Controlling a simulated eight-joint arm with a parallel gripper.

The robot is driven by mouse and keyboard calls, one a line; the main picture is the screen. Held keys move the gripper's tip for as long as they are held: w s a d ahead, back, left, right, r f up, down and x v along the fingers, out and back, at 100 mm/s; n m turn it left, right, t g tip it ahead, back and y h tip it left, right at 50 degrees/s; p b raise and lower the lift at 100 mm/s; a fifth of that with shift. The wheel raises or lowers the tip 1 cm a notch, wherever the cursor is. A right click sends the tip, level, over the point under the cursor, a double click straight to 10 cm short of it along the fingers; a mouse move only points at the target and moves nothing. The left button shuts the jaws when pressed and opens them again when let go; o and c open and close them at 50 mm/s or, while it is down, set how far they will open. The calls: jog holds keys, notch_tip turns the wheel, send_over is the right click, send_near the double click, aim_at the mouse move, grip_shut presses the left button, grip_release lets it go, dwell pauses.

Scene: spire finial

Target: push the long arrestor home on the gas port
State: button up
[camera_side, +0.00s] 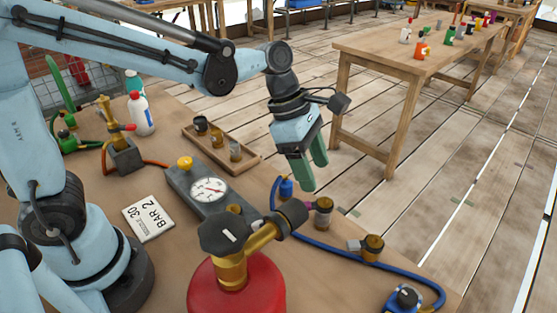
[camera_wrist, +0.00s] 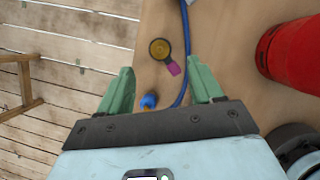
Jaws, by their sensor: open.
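My gripper (camera_side: 312,175) hangs open and empty above the table's far edge in the side view. In the wrist view its green fingers are spread wide (camera_wrist: 160,80) with nothing between the tips. A red gas cylinder (camera_side: 237,285) stands in front with a brass valve. A dark cylindrical piece (camera_side: 292,211) sits on the valve's side outlet; I cannot tell whether it is the long arrestor or how fully it is seated. A small brass-and-grey cylinder (camera_side: 323,212) stands upright beside it. The red cylinder also shows at the wrist view's right (camera_wrist: 288,52).
A brass fitting (camera_side: 371,247) with a tag lies near the blue hose (camera_side: 400,268). A blue connector (camera_side: 286,187) is below my gripper.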

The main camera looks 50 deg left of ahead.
aim_at(323, 200)
jog(key=x, duration=0.6)
jog(key=shift+a+x, duration=0.15)
jog(key=shift+x, duration=1.15)
jog(key=shift+a+x, duration=0.15)
jog(key=shift+x, duration=1.1)
jog(key=shift+s+f, duration=0.1)
jog(key=shift+f, duration=0.05)
jog(key=c, duration=1)
notch_tip(323, 200, up, 10)
jog(key=shift+r, duration=0.1)
